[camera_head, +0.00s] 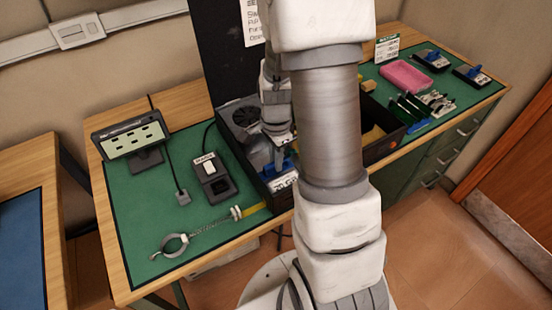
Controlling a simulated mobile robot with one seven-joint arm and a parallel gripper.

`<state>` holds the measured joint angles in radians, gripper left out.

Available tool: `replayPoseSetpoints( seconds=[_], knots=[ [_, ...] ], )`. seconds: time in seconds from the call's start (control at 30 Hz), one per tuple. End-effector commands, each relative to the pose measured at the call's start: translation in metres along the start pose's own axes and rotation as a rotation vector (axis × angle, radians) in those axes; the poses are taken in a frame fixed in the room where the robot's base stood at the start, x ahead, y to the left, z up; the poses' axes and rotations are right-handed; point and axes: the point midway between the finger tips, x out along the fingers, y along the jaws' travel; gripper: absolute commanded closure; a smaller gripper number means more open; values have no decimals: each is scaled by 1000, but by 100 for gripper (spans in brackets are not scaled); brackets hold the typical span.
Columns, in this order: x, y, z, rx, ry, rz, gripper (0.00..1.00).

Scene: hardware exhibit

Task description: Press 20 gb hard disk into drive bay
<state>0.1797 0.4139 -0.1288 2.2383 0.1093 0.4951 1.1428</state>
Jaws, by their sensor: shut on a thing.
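My gripper (279,157) points down at the near part of an open black computer case (233,150). It is shut on a blue grip (290,164), which appears to belong to the 20 GB hard disk. A white label reading "20 G" (284,184) shows just below, at the case's near edge; my arm cuts off its right side. The drive bay is not clearly visible, and I cannot tell how deep the disk sits.
A small monitor (131,138), a switch box (214,178) and a wrist strap (174,244) lie left on the green mat. Right are a pink tray (406,76), upright boards (409,107) and two blue-handled drives (431,60). My arm hides the middle.

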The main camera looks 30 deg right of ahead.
Motion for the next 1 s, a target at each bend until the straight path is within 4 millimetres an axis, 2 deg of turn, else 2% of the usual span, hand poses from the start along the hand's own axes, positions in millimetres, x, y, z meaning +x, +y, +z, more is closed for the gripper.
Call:
replayPoseSetpoints(
  seconds=[0.17,0.2,0.37,0.4,0.77,0.8,0.9,1.0],
  knots=[
    [1,0,0,0,0,1,100],
    [1,0,0,0,0,1,79],
    [1,0,0,0,0,1,50],
    [1,0,0,0,0,1,48],
    [1,1,0,0,0,2,48],
    [1,1,0,0,0,2,46],
    [1,0,0,0,0,2,28],
    [1,0,0,0,0,1,28]
  ],
)
